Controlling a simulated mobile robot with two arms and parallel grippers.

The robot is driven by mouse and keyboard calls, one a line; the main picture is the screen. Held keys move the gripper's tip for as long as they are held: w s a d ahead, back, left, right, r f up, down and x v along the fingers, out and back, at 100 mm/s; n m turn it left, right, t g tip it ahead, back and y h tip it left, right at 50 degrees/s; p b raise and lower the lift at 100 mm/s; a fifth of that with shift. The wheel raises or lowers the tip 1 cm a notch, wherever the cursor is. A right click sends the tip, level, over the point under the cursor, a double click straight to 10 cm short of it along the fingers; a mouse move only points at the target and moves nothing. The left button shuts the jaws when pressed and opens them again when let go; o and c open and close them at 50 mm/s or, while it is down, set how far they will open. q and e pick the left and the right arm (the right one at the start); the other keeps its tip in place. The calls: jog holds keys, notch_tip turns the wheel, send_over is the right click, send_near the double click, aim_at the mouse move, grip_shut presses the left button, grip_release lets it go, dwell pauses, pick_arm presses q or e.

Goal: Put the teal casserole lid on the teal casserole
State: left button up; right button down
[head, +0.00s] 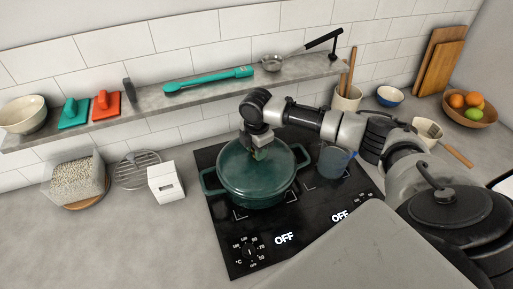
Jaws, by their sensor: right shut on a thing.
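The teal casserole (257,192) stands on the black cooktop, with a handle at each side. The teal casserole lid (238,167) is over the casserole's top and looks about level; I cannot tell whether it rests fully on the rim. My right gripper (259,152) reaches in from the right and is shut at the middle of the lid, on its knob, which is mostly hidden by the fingers. My left gripper is not in view.
A blue-grey clear cup (334,160) stands close to the casserole's right on the cooktop (236,250). A white box (166,183) and a wire rack (137,170) are to the left. A shelf (195,97) runs behind. The front left counter is clear.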

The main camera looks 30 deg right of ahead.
jog(key=shift+w+f, duration=0.1)
jog(key=shift+f, duration=0.2)
dwell(1.2)
jog(key=c, duration=0.6)
grip_release()
jog(key=shift+a, duration=0.1)
jog(key=shift+c, duration=0.2)
jog(key=o, duration=0.3)
jog(key=shift+f, duration=0.15)
jog(key=shift+r, duration=3.6)
